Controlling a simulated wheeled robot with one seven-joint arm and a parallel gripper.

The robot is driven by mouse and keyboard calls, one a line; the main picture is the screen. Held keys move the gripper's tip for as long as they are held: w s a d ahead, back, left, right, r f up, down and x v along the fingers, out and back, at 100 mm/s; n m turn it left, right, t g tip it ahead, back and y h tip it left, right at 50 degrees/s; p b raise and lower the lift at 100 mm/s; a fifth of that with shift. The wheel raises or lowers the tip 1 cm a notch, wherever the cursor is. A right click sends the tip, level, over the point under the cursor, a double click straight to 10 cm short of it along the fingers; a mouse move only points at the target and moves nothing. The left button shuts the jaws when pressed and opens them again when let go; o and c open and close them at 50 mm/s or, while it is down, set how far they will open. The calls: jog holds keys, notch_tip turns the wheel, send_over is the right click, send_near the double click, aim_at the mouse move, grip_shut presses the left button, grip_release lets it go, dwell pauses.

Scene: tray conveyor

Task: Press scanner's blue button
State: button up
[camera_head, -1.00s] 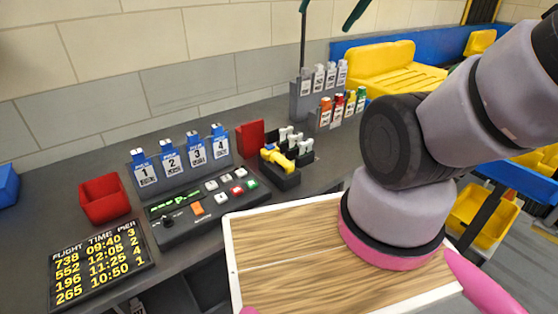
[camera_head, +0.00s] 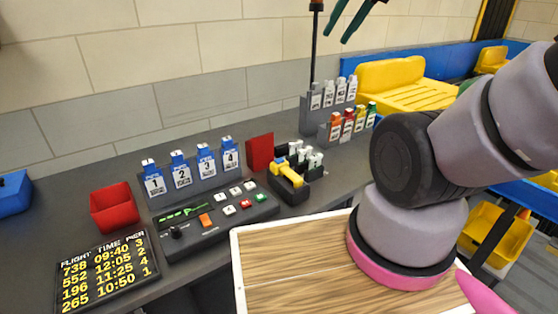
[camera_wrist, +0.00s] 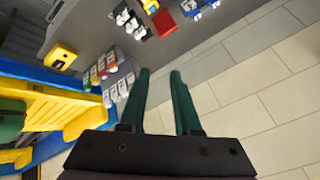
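The yellow scanner (camera_head: 290,175) lies in a black holder on the dark counter, right of the red box. A small blue button (camera_head: 280,162) shows at its left end. My gripper (camera_head: 362,36), with dark green fingers, hangs high above the counter, up and right of the scanner, touching nothing. In the wrist view the fingers (camera_wrist: 160,72) are apart with nothing between them.
A black button panel (camera_head: 215,222) and numbered blue-topped tags (camera_head: 193,178) stand left of the scanner. White-topped tags (camera_head: 310,160) stand close behind it. A wood-topped board (camera_head: 290,270) lies in front.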

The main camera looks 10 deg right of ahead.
grip_shut()
dwell(1.4)
